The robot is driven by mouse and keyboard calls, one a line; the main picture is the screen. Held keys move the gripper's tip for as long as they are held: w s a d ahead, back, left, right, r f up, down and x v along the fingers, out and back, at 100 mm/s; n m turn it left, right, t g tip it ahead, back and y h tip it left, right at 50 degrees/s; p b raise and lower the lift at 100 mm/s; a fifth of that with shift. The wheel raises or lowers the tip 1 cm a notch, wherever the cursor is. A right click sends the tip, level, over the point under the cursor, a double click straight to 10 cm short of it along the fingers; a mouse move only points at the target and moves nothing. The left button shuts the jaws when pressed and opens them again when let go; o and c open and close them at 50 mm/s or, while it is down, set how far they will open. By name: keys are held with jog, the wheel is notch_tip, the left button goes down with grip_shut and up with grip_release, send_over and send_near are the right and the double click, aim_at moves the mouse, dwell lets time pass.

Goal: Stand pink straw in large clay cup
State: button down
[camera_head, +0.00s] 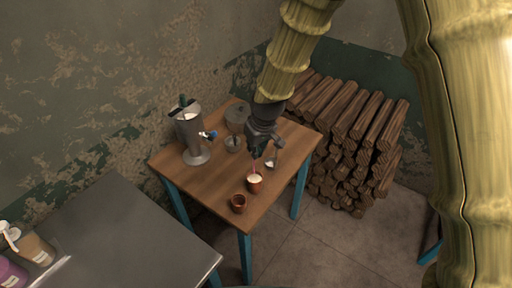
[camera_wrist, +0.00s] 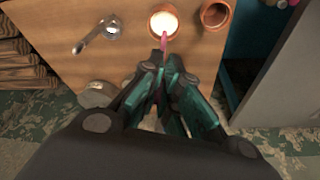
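A clay cup filled with white liquid (camera_head: 254,188) stands upright on the wooden table. It also shows in the wrist view (camera_wrist: 154,31). A second, empty-looking clay cup (camera_head: 238,204) stands in front of it to the left; it shows in the wrist view (camera_wrist: 206,23). My gripper (camera_head: 257,152) is shut on the pink straw (camera_wrist: 163,44), just over the filled cup. In the head view the straw (camera_head: 252,168) points down at this cup. Its lower end overlaps the near rim in the wrist view; I cannot tell whether it is inside or above.
A metal dispenser (camera_head: 193,140) with a blue knob and a glass vessel (camera_head: 233,143) stand behind on the wooden table (camera_head: 213,182). A small metal vessel (camera_head: 270,163) is close beside the gripper. Stacked logs (camera_head: 350,140) stand right; a grey counter (camera_head: 125,235) is front left.

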notch_tip(320, 180, down, 10)
jog(key=b, duration=0.4)
jog(key=shift+w+b, duration=0.3)
jog(key=shift+b, duration=0.05)
dwell(0.4)
jog(key=shift+d, duration=0.1)
jog(key=c, duration=1.6)
grip_release()
jog(key=shift+o, duration=0.4)
jog(key=o, duration=0.4)
jog(key=shift+c, duration=0.2)
